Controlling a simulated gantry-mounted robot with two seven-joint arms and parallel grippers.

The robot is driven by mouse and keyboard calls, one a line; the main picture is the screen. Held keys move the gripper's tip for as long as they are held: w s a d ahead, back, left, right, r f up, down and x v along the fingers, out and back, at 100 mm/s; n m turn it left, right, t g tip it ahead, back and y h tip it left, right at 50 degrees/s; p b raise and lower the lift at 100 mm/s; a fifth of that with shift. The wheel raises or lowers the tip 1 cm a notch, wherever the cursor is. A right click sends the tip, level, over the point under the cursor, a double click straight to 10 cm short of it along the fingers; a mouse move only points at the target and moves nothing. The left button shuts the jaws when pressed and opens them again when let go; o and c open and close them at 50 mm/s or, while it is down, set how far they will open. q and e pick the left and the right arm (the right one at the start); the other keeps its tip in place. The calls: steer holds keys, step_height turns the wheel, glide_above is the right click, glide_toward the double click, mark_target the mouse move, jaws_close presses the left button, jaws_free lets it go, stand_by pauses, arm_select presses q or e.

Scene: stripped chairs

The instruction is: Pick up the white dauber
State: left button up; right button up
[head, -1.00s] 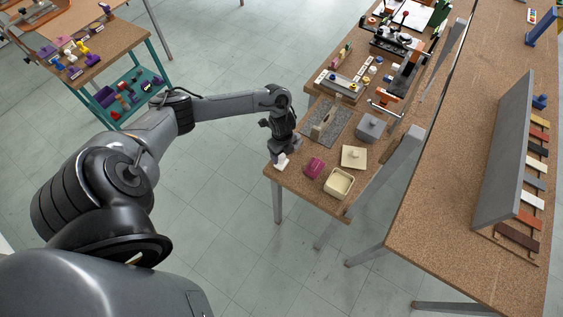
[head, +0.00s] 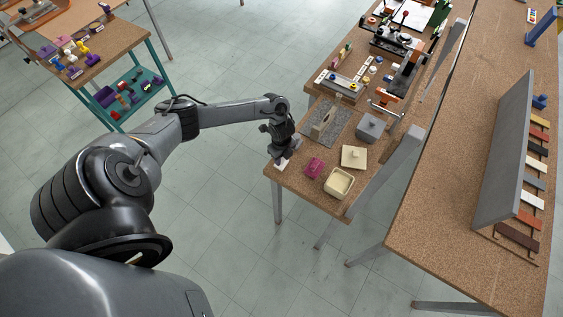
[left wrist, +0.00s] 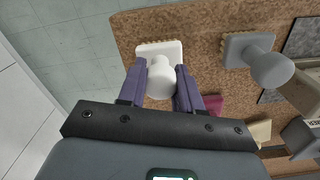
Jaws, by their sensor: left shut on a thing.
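The white dauber (left wrist: 160,78) has a rounded handle and a flat rectangular head with a bristly edge. In the left wrist view my left gripper (left wrist: 161,82) is shut on its handle, one purple finger on each side. In the head view the dauber (head: 281,163) shows as a small white patch below my left gripper (head: 281,155), at the near left corner of the cork-topped table (head: 300,190). I cannot tell whether the dauber touches the tabletop. My right gripper is not in view.
A grey dauber (left wrist: 262,57) stands close to the right in the left wrist view. A magenta block (head: 314,167), an open cream box (head: 339,183), a cream lid (head: 353,156) and a grey box (head: 371,127) are nearby. Open floor lies left of the table.

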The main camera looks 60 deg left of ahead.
arm_select(q)
steer(key=shift+r, duration=0.1)
steer(key=shift+r, duration=0.55)
steer(key=r, duration=0.2)
steer(key=d+r, duration=0.1)
steer(key=shift+w+d+r, duration=0.1)
steer(key=shift+w+r, duration=0.15)
steer(key=w+d+r+p, duration=0.2)
steer(key=d+r, duration=0.4)
steer(key=d, duration=0.4)
steer(key=shift+w, duration=0.5)
steer(key=shift+r, duration=0.1)
steer(key=o, duration=0.5)
steer(key=c, duration=0.4)
steer(key=shift+o, duration=0.2)
